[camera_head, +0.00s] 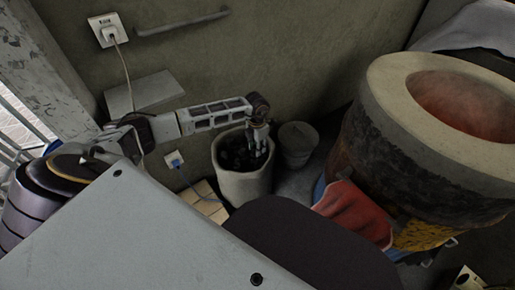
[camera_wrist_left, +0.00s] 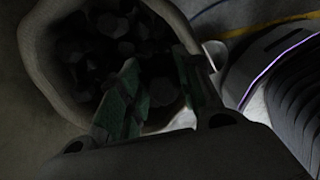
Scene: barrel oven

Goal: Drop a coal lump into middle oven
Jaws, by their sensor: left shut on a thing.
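A pale, round bucket (camera_head: 240,187) holds dark coal lumps (camera_head: 236,152); it also shows in the left wrist view (camera_wrist_left: 43,62). My left gripper (camera_head: 259,148) points down into the right side of the bucket's mouth. In the left wrist view, its two greenish finger pads (camera_wrist_left: 157,62) reach over the coal, shut on a dark coal lump (camera_wrist_left: 162,92) between them. The lump is dim and partly hidden. A big round oven (camera_head: 385,150) with a thick pale rim and reddish inside stands at the right; I cannot tell whether it is the middle one. My right gripper is out of view.
A small grey bucket (camera_head: 298,146) stands right of the coal bucket, close to the oven. A red cloth (camera_head: 357,212) hangs at the oven's lower front. The wall (camera_head: 280,50) behind carries a socket (camera_head: 108,30) with a plugged cable. A grey panel (camera_head: 130,235) fills the lower left.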

